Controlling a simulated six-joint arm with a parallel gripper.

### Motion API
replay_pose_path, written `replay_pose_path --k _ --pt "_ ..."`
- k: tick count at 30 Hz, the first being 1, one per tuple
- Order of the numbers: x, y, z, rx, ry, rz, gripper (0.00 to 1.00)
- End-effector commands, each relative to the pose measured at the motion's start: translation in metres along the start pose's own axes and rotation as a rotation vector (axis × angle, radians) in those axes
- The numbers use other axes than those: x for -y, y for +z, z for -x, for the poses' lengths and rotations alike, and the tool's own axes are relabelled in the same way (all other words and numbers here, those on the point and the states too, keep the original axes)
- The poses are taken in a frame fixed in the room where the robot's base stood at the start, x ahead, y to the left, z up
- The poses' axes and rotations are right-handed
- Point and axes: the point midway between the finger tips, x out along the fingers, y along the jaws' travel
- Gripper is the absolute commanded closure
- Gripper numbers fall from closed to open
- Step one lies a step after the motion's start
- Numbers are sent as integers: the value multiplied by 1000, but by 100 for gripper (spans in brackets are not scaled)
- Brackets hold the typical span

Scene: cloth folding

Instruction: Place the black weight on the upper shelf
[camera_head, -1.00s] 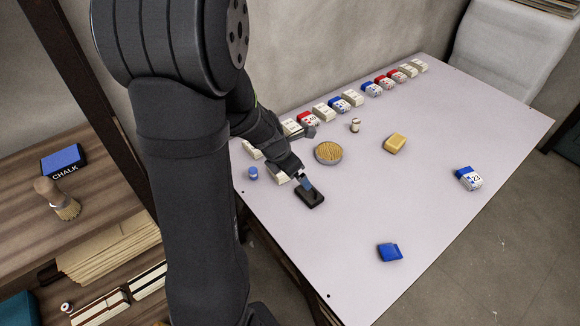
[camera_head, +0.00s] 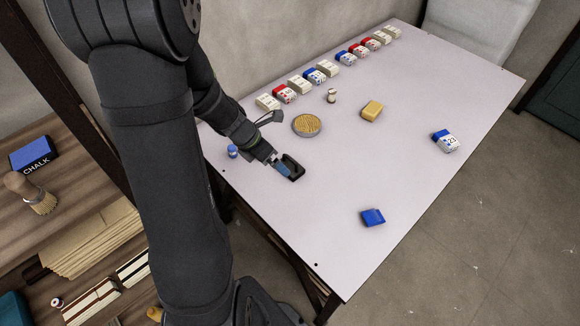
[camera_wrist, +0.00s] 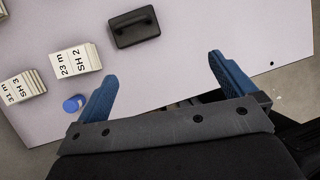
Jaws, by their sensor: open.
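The black weight (camera_head: 293,168) lies on the white table near its left edge, and my gripper (camera_head: 282,168) is right at it in the head view. In the wrist view the black weight (camera_wrist: 134,27), a dark block with a raised handle, sits beyond the fingertips, between their directions and apart from both. My gripper (camera_wrist: 161,68) is open with two blue fingers and nothing between them. The wooden shelf surface (camera_head: 75,205) is at the left in the head view; whether it is the upper shelf I cannot tell.

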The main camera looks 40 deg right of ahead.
Motion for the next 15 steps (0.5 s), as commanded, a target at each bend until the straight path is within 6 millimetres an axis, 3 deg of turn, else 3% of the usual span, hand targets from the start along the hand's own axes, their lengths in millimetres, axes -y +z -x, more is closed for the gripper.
replay_pose_path --k 3,8,15 --pt "13 -20 -22 71 -121 2 0" --pt "24 -32 -41 233 -217 -12 0" --pt "15 -43 -57 526 -172 -25 0"
